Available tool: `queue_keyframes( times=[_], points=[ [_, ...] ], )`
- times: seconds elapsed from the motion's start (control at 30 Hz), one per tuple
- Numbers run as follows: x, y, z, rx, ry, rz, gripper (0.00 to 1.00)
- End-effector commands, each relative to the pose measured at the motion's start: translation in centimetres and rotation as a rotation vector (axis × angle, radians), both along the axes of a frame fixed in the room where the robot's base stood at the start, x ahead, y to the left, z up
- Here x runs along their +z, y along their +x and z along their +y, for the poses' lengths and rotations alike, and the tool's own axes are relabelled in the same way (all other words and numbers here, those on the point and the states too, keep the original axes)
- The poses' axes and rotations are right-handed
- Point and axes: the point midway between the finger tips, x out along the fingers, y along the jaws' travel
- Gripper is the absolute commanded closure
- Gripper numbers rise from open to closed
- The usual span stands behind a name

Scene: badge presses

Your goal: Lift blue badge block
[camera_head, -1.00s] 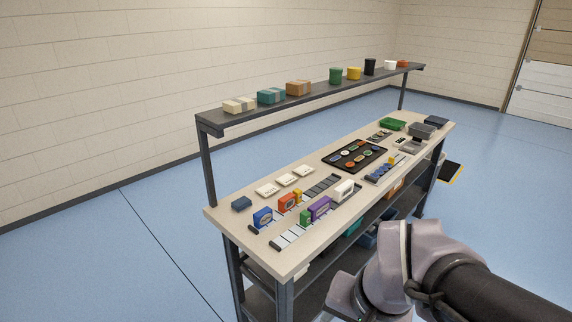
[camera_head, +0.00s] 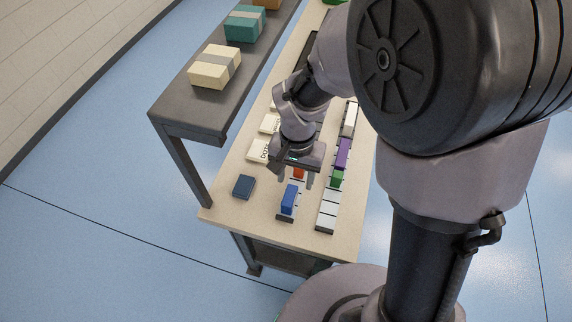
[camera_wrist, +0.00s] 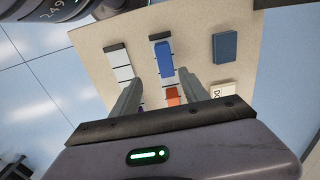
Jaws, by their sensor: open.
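The blue badge block (camera_head: 289,198) stands on the near end of a dark rail strip on the workbench; it also shows in the wrist view (camera_wrist: 164,58). My gripper (camera_head: 292,181) is open and empty above the bench, just behind the blue block in the head view. In the wrist view its two fingers (camera_wrist: 158,87) point toward the block, which lies beyond the fingertips. An orange-red block (camera_head: 299,173) is on the same strip, partly hidden by my gripper.
A parallel strip (camera_head: 327,215) to the right carries a green block (camera_head: 337,178) and a purple block (camera_head: 343,153). A dark blue box (camera_head: 243,187) lies to the left. White cards (camera_head: 259,150) lie behind it. A raised shelf (camera_head: 190,113) runs along the bench's left side.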

Motion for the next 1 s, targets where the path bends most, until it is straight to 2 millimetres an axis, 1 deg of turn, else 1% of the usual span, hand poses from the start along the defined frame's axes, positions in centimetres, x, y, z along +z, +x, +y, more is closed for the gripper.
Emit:
queue_keyframes(
  times=[0.03, 0.1, 0.2, 0.37, 0.47, 0.53, 0.6, 0.67, 0.8, 0.87, 1.0],
  points=[
    [-2.1, -0.1, 0.0, -0.001, -0.001, 0.004, 0.47],
    [-3.9, -0.1, 0.0, 0.000, 0.000, 0.002, 0.47],
    [-5.5, 0.0, 0.1, 0.001, 0.000, 0.001, 0.47],
    [-6.7, -0.1, 0.2, 0.000, 0.001, 0.000, 0.47],
    [-8.4, -0.2, 0.7, 0.002, 0.000, 0.000, 0.47],
    [-10.0, -0.4, 1.1, 0.000, 0.000, 0.001, 0.47],
    [-11.2, -0.4, 1.0, 0.000, -0.001, 0.001, 0.47],
    [-11.4, -0.3, 1.0, 0.001, 0.001, -0.001, 0.47],
    [-11.2, -0.3, 1.0, 0.000, 0.001, -0.003, 0.47],
    [-11.2, -0.3, 1.0, 0.000, 0.001, -0.003, 0.57],
    [-11.1, -0.3, 1.0, 0.000, 0.001, -0.001, 0.85]
  ],
)
